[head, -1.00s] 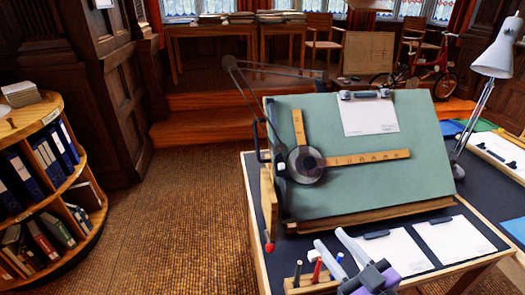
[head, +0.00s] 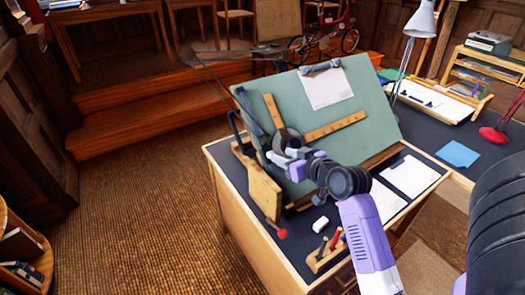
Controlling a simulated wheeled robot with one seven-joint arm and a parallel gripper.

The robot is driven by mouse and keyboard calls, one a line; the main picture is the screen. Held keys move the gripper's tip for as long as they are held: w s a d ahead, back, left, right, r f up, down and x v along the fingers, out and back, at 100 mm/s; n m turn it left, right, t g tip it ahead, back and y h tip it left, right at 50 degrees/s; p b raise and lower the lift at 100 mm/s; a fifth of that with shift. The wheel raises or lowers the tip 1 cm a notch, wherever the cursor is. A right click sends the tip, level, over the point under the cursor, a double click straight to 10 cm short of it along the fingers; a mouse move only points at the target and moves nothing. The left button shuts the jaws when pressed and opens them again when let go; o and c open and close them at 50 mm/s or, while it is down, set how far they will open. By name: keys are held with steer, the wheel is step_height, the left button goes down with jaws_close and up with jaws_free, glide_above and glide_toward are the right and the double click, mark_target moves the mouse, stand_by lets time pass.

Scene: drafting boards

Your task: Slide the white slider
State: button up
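The green drafting board (head: 350,98) stands tilted on the desk, with a drafting arm whose dark round head (head: 287,139) carries two wooden rulers. My gripper (head: 273,157) reaches in from the right, its pale fingers at the left part of the board, just below the round head. A small white piece, perhaps the white slider, showed there in the earlier head view; now the gripper covers that spot and I cannot pick the piece out. Whether the fingers are open, shut or touching anything is too small to tell.
A white block (head: 320,224) and a wooden pen holder (head: 325,256) lie on the desk in front of the board. A grey lamp (head: 418,22) stands behind the board. Carpet is clear on the left.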

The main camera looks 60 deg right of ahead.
mark_target(272, 152)
steer(key=shift+p+x, duration=0.65)
steer(key=shift+x, duration=3.2)
steer(key=shift+a+f, duration=0.1)
jaws_close()
steer(key=shift+s, duration=0.1)
